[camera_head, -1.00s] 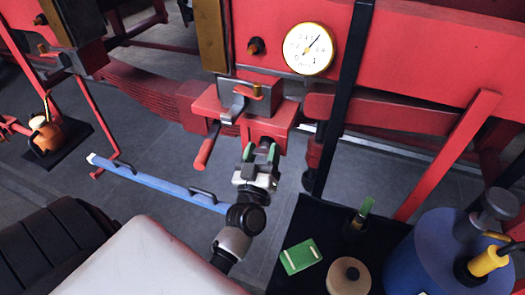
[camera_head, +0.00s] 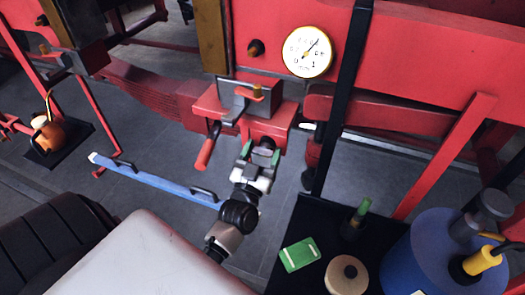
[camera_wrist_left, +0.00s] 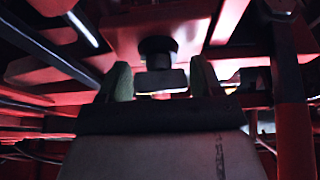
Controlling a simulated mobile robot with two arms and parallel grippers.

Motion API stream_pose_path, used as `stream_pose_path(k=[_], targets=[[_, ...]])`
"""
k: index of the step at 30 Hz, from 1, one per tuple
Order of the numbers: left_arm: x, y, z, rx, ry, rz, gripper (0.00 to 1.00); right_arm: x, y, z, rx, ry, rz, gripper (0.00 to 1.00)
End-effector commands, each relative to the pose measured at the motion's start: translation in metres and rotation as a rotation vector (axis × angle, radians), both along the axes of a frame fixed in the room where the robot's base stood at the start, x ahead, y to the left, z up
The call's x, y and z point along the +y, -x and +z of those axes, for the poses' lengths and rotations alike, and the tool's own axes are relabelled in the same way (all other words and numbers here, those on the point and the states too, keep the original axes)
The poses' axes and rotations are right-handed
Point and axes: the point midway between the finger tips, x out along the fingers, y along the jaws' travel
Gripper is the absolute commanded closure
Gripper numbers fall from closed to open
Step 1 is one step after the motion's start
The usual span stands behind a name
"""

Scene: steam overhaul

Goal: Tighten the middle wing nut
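My left gripper (camera_head: 261,153) has green-tipped fingers and points up at the underside of a red box-shaped fitting (camera_head: 270,128) below the gauge. In the left wrist view its two fingers (camera_wrist_left: 162,76) stand apart. A dark round knob with a flat crosspiece under it (camera_wrist_left: 158,50), likely a wing nut, shows between and beyond them. I see gaps on both sides and cannot tell how deep it sits between the fingers. I cannot make out other wing nuts. My right gripper is not in view.
A red-handled lever (camera_head: 208,146) hangs just left of the gripper. A white round gauge (camera_head: 307,50) is above. A blue bar with black handles (camera_head: 155,182) lies to the left. A black table (camera_head: 312,222) at right bears a green box (camera_head: 299,255) and a blue cylinder (camera_head: 440,250).

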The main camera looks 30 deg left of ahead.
Motion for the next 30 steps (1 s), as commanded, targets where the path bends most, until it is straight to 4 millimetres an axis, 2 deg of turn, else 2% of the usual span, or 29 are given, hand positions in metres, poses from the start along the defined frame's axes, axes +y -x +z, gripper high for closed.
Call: stream_pose_path(k=[1,3,11,14,24,30], targets=[[0.0,0.0,0.0,0.0,0.001,0.0,0.27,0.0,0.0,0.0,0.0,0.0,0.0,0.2],[0.0,0.0,0.0,-0.001,0.002,0.0,0.2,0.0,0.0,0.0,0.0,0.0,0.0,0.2],[0.0,0.001,-0.001,-0.001,0.003,0.0,0.2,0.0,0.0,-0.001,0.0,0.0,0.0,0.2],[-0.002,0.008,-0.005,0.0,0.003,0.0,0.2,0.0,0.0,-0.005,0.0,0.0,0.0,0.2],[-0.015,0.066,-0.033,0.002,0.003,0.0,0.2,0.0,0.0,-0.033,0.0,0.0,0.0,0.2],[-0.021,0.091,-0.041,0.002,0.002,-0.001,0.2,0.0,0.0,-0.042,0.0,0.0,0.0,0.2]])
